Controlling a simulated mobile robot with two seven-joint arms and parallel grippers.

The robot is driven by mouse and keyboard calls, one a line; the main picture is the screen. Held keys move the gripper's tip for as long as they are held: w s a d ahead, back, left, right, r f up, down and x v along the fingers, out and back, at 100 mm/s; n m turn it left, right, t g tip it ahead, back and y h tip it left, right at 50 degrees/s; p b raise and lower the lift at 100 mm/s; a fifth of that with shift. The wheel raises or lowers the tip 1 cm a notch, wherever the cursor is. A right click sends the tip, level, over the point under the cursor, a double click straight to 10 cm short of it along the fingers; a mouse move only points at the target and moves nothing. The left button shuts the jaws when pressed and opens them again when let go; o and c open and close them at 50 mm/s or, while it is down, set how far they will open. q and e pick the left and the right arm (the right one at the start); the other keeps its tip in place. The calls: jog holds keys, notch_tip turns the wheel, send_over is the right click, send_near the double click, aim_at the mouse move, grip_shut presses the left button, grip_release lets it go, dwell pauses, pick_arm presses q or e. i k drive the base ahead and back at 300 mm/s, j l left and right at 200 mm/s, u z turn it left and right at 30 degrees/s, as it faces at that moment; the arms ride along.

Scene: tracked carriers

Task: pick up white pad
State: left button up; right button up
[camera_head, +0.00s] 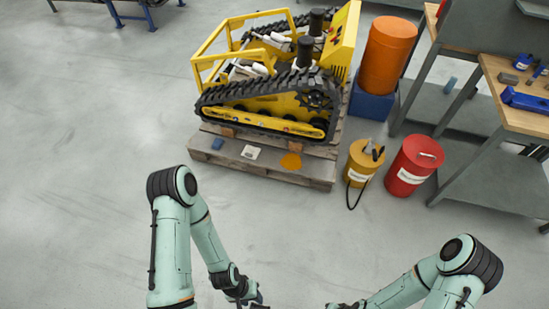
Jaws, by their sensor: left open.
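The white pad (250,152) lies flat on the front boards of a wooden pallet (318,172), in front of a yellow tracked carrier (265,103). My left gripper (255,303) is at the bottom edge of the head view, partly cut off. It is open and well apart from the pad, nearer to me. My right gripper (338,305) barely shows at the bottom edge, right of the left one. Its fingers are too cut off to judge.
A blue piece (218,143) and an orange patch (291,161) lie beside the pad on the pallet. A yellow can (361,165), a red can (411,167) and an orange drum (387,55) stand to the right, near workbenches (518,118). The floor left and in front is clear.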

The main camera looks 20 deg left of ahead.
aim_at(251, 151)
jog(key=i+j+u, duration=0.1)
jog(key=u, duration=0.8)
jog(key=i+u, duration=0.25)
jog(key=i, duration=0.25)
jog(key=i+l+u, duration=0.25)
jog(key=i, duration=0.2)
jog(key=i+l+u, duration=0.25)
jog(key=i, duration=0.25)
jog(key=i+l, duration=0.15)
jog(key=i, duration=0.2)
jog(key=i+l, duration=0.15)
jog(key=i, duration=0.2)
